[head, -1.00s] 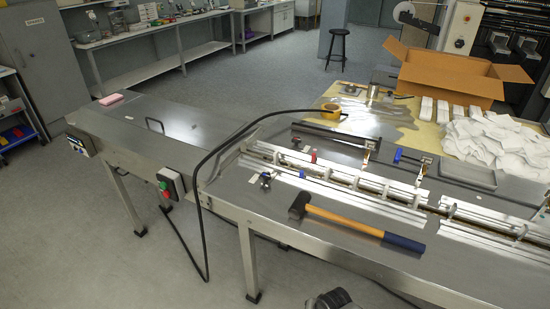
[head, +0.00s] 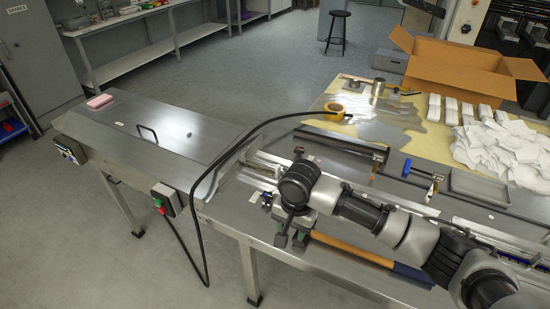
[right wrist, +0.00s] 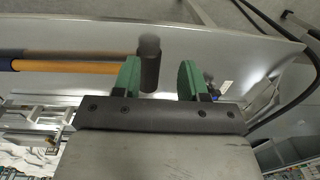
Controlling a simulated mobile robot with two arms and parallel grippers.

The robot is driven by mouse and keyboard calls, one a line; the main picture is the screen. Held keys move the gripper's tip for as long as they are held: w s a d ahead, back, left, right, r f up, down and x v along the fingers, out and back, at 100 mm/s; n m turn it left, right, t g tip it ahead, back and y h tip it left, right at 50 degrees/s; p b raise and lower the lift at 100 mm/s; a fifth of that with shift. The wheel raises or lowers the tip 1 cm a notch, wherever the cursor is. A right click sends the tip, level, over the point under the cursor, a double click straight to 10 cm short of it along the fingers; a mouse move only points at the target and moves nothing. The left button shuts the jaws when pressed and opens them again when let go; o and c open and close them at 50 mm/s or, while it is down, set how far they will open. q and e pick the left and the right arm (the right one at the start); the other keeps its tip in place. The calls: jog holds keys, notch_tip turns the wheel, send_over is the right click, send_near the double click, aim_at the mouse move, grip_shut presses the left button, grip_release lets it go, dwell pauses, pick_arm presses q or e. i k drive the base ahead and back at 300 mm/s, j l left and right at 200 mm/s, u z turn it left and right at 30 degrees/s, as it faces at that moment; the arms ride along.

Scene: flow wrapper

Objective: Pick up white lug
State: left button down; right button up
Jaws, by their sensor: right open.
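My right gripper (head: 291,238) points down over the near left part of the steel machine table, by the hammer. In the right wrist view its green-padded fingers (right wrist: 158,78) are apart, with the hammer's dark head (right wrist: 149,64) showing between them; I cannot tell the height gap. No clear white lug stands out. A small pale piece (head: 254,197) lies on the table left of the gripper, beside a small blue-and-metal part (head: 267,197); I cannot tell if it is the lug. My right arm hides much of the chain channel. My left gripper is not in view.
The hammer's orange and blue handle (head: 350,251) lies along the table's front. A black cable (head: 207,180) arches at the left. The left steel cover (head: 150,120) is mostly clear.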

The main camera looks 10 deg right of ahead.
aim_at(277, 170)
jog(key=i, duration=1.05)
